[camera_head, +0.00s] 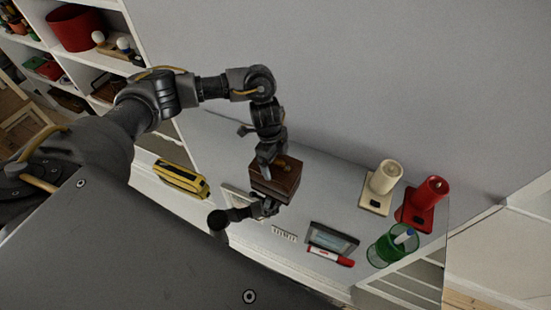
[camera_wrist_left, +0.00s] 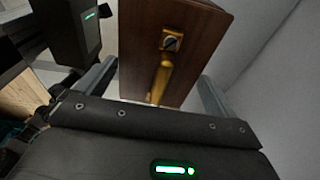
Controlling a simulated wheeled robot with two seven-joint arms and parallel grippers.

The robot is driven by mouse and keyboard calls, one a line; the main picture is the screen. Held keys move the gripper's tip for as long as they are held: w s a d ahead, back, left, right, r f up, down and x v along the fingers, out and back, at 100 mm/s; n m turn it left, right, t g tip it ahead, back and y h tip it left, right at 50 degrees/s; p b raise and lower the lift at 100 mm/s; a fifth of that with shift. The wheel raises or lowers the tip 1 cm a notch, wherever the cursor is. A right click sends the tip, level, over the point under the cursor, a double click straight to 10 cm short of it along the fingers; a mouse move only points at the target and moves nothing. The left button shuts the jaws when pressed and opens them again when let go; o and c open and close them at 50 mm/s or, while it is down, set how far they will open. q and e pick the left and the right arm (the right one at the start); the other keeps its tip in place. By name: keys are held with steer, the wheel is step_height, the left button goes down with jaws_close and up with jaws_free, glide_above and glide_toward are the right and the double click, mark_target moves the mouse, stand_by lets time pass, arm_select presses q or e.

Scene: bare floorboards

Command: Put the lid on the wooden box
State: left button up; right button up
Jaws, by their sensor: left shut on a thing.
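The wooden box (camera_head: 271,193) is dark brown and sits on the white shelf top in the middle of the head view. Its brown lid (camera_head: 287,172), with a gold handle, is over the box. I cannot tell whether it is fully seated. My left gripper (camera_head: 266,170) reaches down from above and is shut on the lid. In the left wrist view the lid (camera_wrist_left: 205,45) and its gold handle (camera_wrist_left: 161,78) show between the fingers. My right gripper (camera_head: 268,206) is at the near side of the box; its fingers are too small to read.
A yellow tool (camera_head: 181,180) lies left. A dark picture frame (camera_head: 332,240) and red marker (camera_head: 331,257) lie right of the box. Farther right stand a cream lamp-like item (camera_head: 384,178), a red one (camera_head: 429,192) and a green mesh cup (camera_head: 388,250). A wall rises behind.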

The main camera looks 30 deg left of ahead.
arm_select(q)
steer(key=shift+f, duration=0.4)
steer(key=o, duration=0.8)
steer(key=shift+o, duration=0.2)
steer(key=shift+r, duration=0.15)
step_height(320, 180, up, 7)
steer(key=p, duration=0.7)
